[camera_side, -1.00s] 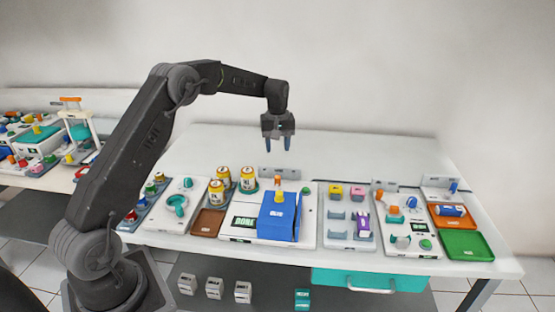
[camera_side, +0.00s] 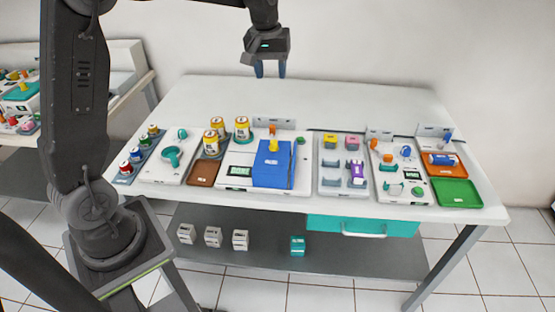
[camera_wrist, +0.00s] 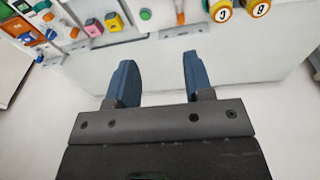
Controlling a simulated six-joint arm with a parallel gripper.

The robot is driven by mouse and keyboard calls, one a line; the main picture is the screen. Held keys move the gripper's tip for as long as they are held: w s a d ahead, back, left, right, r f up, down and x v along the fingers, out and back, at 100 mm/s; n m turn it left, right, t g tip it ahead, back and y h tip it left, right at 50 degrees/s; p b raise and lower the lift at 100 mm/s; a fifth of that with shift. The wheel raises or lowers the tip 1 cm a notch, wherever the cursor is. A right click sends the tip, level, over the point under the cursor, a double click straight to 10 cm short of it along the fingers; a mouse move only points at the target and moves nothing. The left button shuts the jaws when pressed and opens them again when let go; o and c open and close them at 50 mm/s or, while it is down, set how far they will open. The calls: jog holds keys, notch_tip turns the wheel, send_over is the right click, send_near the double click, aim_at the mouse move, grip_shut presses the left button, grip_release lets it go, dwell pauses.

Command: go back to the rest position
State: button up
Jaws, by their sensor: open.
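My gripper (camera_side: 270,70) hangs in the air above the back of the white table (camera_side: 330,98), fingers pointing down. It is open, and nothing is between its fingers. In the wrist view my gripper (camera_wrist: 155,80) shows two blue fingers apart, with bare white table beyond them and the stations along the upper edge. Part of my arm runs out of the top of the side view.
A blue box (camera_side: 272,165) sits on a white station at the table's middle. Several yellow-labelled jars (camera_side: 242,129) stand left of it. An orange tray (camera_side: 440,164) and a green tray (camera_side: 457,192) lie at the right. The table's back strip is clear.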

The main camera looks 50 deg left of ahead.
jog(key=s+d+r+m+t, duration=0.1)
jog(key=s+d+r+m, duration=0.1)
jog(key=s+d, duration=0.3)
jog(key=s+d+r+m+t, duration=0.1)
jog(key=s+d+r+m, duration=0.15)
jog(key=s, duration=0.55)
jog(key=s+d+f+m+t, duration=0.1)
jog(key=s+d+f+m, duration=0.2)
jog(key=s, duration=0.9)
jog(key=shift+s+d+f+m+t, duration=0.15)
jog(key=shift+s+d+m+t, duration=0.25)
jog(key=shift+d, duration=0.7)
